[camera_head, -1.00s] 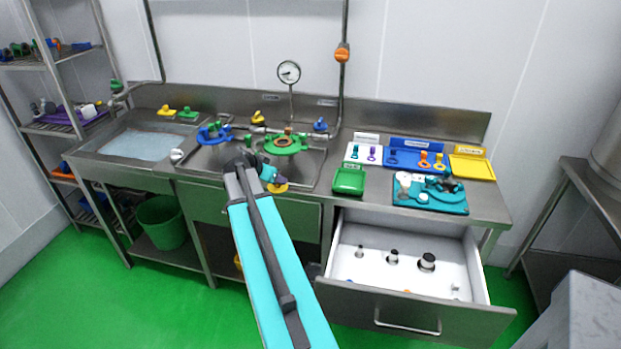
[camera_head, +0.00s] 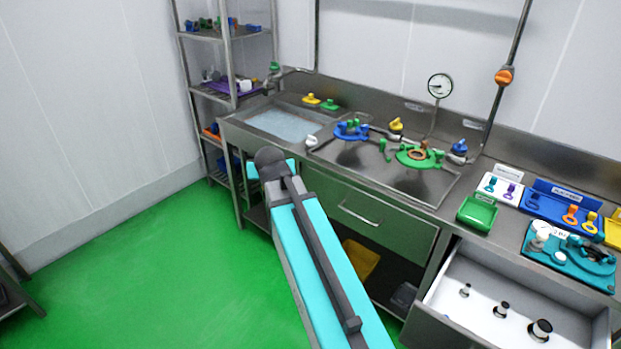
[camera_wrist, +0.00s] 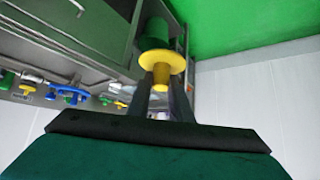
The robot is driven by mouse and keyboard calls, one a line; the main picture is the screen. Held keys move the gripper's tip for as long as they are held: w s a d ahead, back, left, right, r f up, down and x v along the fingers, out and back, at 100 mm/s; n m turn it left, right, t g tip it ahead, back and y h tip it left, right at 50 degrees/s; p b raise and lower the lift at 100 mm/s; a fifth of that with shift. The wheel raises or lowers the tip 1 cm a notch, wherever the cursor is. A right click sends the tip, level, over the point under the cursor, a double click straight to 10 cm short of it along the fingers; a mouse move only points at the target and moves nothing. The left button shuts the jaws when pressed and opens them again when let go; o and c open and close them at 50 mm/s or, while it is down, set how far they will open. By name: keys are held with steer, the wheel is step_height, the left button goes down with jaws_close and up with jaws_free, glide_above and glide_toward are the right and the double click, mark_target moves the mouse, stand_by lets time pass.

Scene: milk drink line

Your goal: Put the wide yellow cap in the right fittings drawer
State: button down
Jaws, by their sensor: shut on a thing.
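The wide yellow cap (camera_wrist: 162,60) shows in the wrist view as a broad round flange with a narrower stem. My gripper (camera_wrist: 162,88) is shut on its stem, and the flange sits beyond the fingertips. In the head view my own arm hides the gripper and the cap. The right fittings drawer (camera_head: 463,306) is pulled open at the lower right of the head view and partly cut off by the frame edge. It holds several black-and-white upright fittings on its white floor. My arm's end is left of the drawer, in front of the counter.
The left drawer (camera_head: 370,210) is shut. The counter carries a green tray (camera_head: 478,212), a blue tray (camera_head: 560,203) and a teal fixture (camera_head: 565,262). A steel shelf (camera_head: 215,95) stands at the back left.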

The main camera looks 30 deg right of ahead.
steer(key=a+r+n+y, duration=0.1)
steer(key=a+n, duration=0.1)
steer(key=a, duration=0.5)
steer(key=w+a+r+n+y, duration=0.1)
steer(key=a+n+y, duration=0.1)
steer(key=a, duration=0.5)
steer(key=shift+w+a+r+t, duration=0.25)
steer(key=shift+w+r+t, duration=0.05)
steer(key=shift+r, duration=0.1)
